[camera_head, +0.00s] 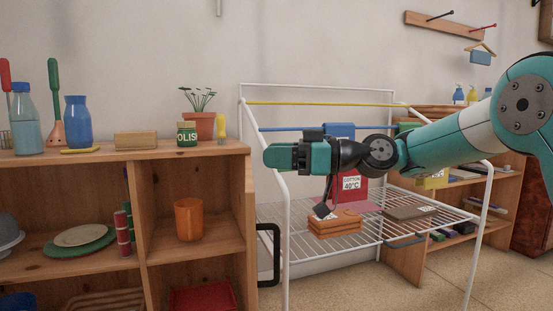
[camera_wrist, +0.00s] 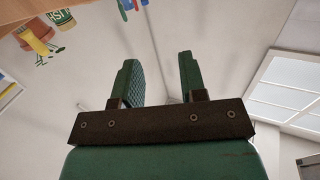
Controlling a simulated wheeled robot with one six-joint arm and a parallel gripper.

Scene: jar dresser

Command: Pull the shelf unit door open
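The wooden shelf unit (camera_head: 140,200) stands at the left in the head view, its compartments showing. At its right end is a narrow upright wooden panel (camera_head: 250,215), seen almost edge-on, with a black bar handle (camera_head: 268,255) sticking out to its right. I cannot tell from this angle how far this panel, which looks like the door, stands open. My gripper (camera_head: 268,156) is above the handle, apart from it, and points left near the unit's top right corner. In the wrist view my gripper (camera_wrist: 158,65) has its two green fingers apart with nothing between them.
A potted plant (camera_head: 200,122) and a green jar (camera_head: 187,134) stand on the unit's top near my gripper.

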